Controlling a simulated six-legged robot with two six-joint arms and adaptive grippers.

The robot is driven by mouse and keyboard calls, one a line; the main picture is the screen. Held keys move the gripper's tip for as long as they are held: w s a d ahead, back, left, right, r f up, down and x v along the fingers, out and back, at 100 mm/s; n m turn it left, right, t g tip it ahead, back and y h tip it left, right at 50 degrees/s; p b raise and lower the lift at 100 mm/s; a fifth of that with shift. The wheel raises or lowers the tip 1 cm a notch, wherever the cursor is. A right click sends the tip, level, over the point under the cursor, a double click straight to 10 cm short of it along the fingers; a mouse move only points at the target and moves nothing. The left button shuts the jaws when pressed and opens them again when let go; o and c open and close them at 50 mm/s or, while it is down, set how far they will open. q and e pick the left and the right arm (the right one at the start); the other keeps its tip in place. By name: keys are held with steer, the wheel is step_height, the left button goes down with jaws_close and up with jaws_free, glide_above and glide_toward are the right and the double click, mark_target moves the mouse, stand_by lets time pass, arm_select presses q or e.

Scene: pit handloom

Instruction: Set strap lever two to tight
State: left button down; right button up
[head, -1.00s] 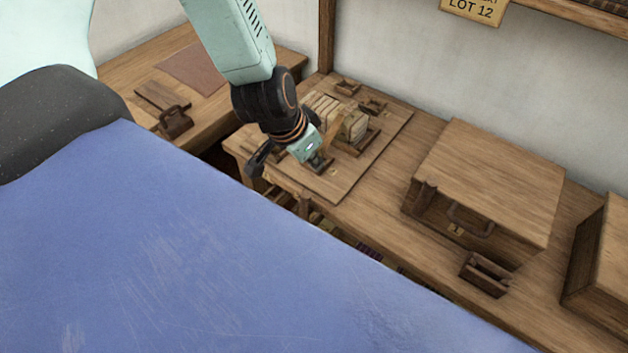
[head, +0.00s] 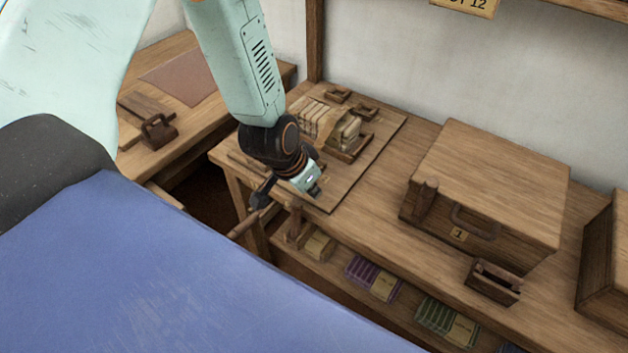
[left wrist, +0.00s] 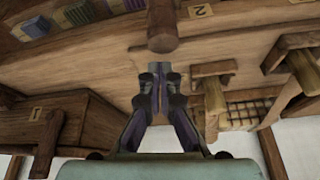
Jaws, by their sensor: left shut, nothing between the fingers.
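My left gripper (head: 316,192) is shut and empty, over the front edge of the board on the bench. In the left wrist view its fingertips (left wrist: 157,70) are together, just short of the end of a round wooden bar (left wrist: 162,28). A tag reading 2 (left wrist: 200,11) is beside that bar, which may be strap lever two; its setting cannot be told. A strapped pale bundle (head: 340,127) lies on the board (head: 376,150). My right gripper is out of view.
A wooden chest (head: 500,175) tagged 1 stands to the right, with a slotted block (head: 495,283) in front. Folded cloths (head: 373,278) lie on a lower shelf. A side table (head: 205,115) is at the left. Bare bench top lies between board and chest.

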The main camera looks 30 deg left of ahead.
arm_select(q)
steer(key=shift+s+a, duration=0.2)
steer(key=shift+s, duration=0.35)
steer(key=shift+s+a, duration=0.2)
steer(key=shift+s, duration=0.3)
steer(key=shift+d, duration=0.1)
